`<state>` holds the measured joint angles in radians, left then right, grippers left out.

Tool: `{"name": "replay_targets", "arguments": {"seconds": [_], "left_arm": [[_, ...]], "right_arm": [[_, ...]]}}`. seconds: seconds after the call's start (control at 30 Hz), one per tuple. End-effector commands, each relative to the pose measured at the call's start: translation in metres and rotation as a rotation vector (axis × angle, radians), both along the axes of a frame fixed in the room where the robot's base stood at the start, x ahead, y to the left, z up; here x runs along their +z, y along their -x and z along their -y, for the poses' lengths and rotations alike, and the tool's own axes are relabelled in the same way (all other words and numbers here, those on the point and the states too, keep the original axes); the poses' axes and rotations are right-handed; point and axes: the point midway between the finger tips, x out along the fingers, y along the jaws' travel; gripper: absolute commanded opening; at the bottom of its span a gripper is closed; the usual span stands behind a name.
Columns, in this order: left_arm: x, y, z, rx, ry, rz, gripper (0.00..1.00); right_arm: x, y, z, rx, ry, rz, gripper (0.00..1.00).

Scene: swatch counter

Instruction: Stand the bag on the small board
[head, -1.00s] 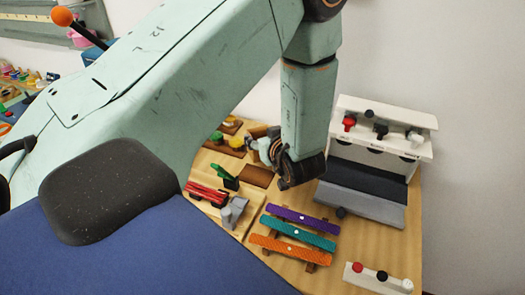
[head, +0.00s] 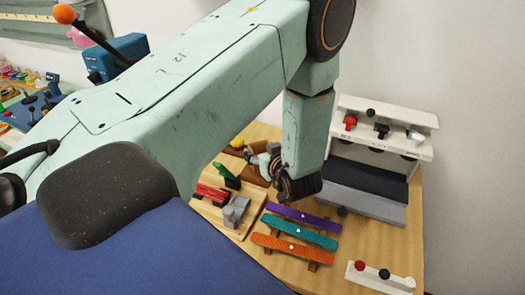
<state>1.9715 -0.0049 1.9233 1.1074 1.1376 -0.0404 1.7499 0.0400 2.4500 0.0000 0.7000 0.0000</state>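My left gripper (head: 264,162) hangs at the end of my pale green arm, over the back left part of the wooden counter. Its fingers are small and partly covered by the wrist, so I cannot tell whether they are open or shut. A brown thing (head: 257,148) shows just behind the fingers; it may be the bag, but its shape and any contact are unclear. A flat brown board (head: 250,176) lies beside and below the gripper, partly hidden by it. My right gripper is not in view.
Purple, teal (head: 299,230) and orange swatch strips lie on a rack in front. A tray with red (head: 210,193), green and grey items is at left. A white stand (head: 385,135) with knobs and dark rolls is at right. A white knobbed bar (head: 380,277) lies front right.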

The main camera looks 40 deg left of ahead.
Motion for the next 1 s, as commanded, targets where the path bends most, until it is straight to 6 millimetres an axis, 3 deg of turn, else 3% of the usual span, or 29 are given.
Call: {"name": "replay_targets", "arguments": {"seconds": [0.13, 0.53, 1.0], "left_arm": [[0.000, 0.000, 0.000, 0.000, 0.000, 0.000, 0.78], [0.006, 0.000, 0.000, 0.000, 0.000, 0.000, 0.78], [0.035, 0.029, 0.055, -0.004, -0.002, -0.002, 0.78]], "right_arm": [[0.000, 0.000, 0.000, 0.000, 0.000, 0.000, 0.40], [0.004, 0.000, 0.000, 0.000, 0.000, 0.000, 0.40], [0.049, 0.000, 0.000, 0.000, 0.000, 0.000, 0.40]]}}
